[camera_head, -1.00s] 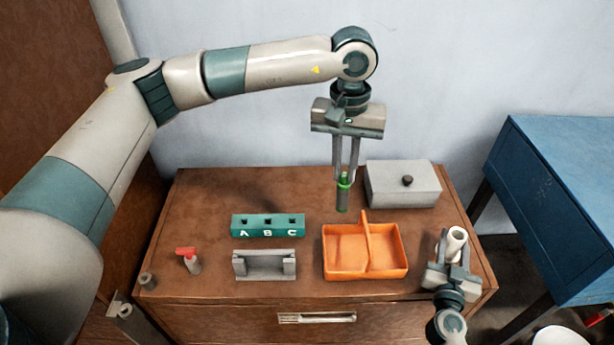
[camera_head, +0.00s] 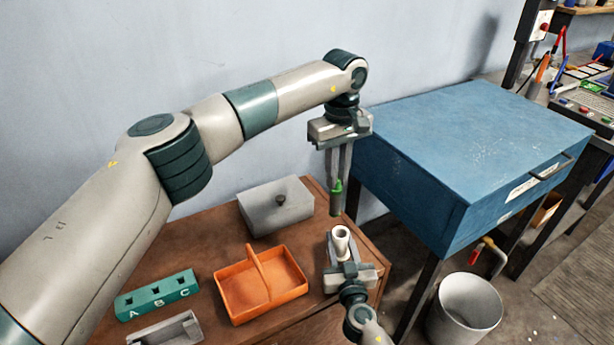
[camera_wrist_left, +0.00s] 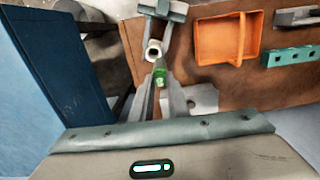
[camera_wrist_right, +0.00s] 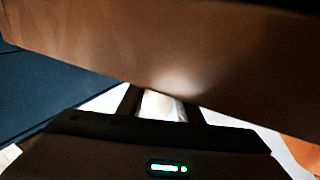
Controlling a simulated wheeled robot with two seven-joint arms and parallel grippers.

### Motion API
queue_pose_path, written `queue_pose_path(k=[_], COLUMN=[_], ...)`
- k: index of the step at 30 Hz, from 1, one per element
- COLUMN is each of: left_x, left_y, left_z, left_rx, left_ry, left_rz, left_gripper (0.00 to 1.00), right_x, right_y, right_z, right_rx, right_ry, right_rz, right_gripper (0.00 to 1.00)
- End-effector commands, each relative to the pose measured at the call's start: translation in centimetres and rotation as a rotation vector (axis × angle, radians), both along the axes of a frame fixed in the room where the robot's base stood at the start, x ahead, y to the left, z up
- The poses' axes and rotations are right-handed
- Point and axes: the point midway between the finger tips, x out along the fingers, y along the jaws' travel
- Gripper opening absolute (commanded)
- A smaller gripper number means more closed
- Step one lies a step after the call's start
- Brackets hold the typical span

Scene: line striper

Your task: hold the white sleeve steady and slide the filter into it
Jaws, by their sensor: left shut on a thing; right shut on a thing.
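The white sleeve (camera_head: 341,239) is an open-topped tube, upright or nearly so, at the right end of the brown cabinet top. My right gripper (camera_head: 343,262) is shut on it from the front. In the right wrist view the sleeve (camera_wrist_right: 161,105) shows only partly between the fingers. The filter (camera_head: 337,197) is a thin rod with a green upper part and a grey-green lower part. My left gripper (camera_head: 339,183) is shut on its top and holds it hanging upright above the sleeve, apart from it. The left wrist view shows the filter (camera_wrist_left: 160,78) close beside the sleeve's mouth (camera_wrist_left: 154,50).
An orange two-part tray (camera_head: 235,305), a lidded grey box (camera_head: 262,222), a green block marked A B C (camera_head: 157,295) and a grey holder (camera_head: 165,332) stand on the cabinet. A blue cabinet (camera_head: 465,150) stands to the right, with a white bin (camera_head: 466,310) in front.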

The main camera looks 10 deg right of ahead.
Motion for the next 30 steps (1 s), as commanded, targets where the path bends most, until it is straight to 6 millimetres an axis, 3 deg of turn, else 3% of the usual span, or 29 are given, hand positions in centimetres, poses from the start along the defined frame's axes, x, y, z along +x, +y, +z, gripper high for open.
queue_pose_path(k=[6,20,30], left_x=[-0.3,-0.3,-0.3], left_y=[-2.0,-2.1,-2.1], left_z=[0.0,-0.1,-1.3], left_rx=[0.006,0.006,0.007], left_ry=[-0.003,-0.003,-0.002], left_rz=[0.019,0.021,0.021], left_gripper=[0.0,0.0,0.0], right_x=[0.0,0.0,0.0], right_y=[0.0,0.0,0.0], right_z=[0.0,0.0,0.0], right_rx=[0.0,0.0,0.0], right_ry=[0.001,0.001,0.001], right_rz=[0.0,0.0,0.0], right_gripper=[0.09,0.09,0.09])
